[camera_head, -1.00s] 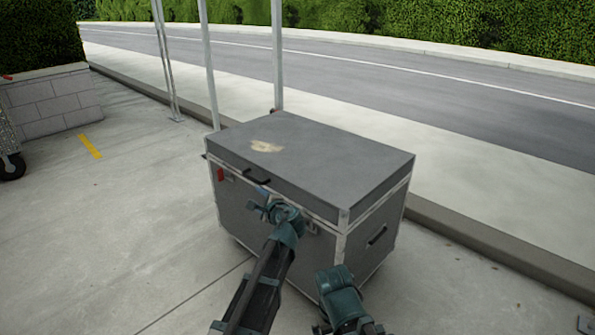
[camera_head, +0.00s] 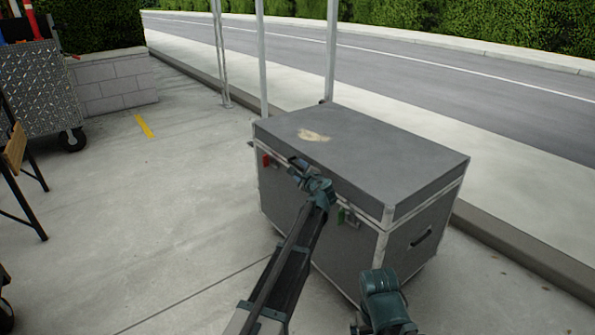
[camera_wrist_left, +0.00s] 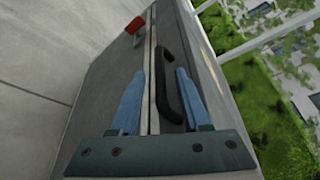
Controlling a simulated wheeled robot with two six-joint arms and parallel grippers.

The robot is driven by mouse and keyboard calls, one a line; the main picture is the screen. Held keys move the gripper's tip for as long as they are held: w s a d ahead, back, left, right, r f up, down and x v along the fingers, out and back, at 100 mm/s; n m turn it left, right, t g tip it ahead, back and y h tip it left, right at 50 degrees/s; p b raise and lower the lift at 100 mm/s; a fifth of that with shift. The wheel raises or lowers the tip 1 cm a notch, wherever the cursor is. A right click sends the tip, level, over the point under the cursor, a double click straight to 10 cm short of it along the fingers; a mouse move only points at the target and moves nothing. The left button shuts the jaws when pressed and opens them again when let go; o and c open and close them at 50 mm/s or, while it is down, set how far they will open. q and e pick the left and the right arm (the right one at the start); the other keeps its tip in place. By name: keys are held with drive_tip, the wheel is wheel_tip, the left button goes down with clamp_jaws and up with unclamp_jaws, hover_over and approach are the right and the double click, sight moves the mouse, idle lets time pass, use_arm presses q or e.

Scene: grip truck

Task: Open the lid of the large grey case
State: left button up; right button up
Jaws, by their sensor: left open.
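The large grey case (camera_head: 390,150) stands on the pavement with its lid (camera_head: 385,152) closed. A worn pale patch marks the lid top. My left gripper (camera_head: 297,165) is at the upper front of the case, by the lid seam. In the left wrist view, its two blue fingers (camera_wrist_left: 158,90) are open, with a black handle (camera_wrist_left: 166,85) between them. I cannot tell whether they touch it. A red latch piece (camera_head: 266,160) and a green one (camera_head: 341,215) show on the front. Part of my right arm shows at the bottom, but no right fingers are distinguishable.
A metal-plate cart (camera_head: 45,90) and a dark-legged stand (camera_head: 18,165) are at the left. Metal poles (camera_head: 331,50) rise behind the case, and a kerb (camera_head: 520,245) runs behind it.

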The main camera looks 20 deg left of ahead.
use_arm(q)
drive_tip(key=shift+x, duration=1.25)
clamp_jaws()
idle(0.6)
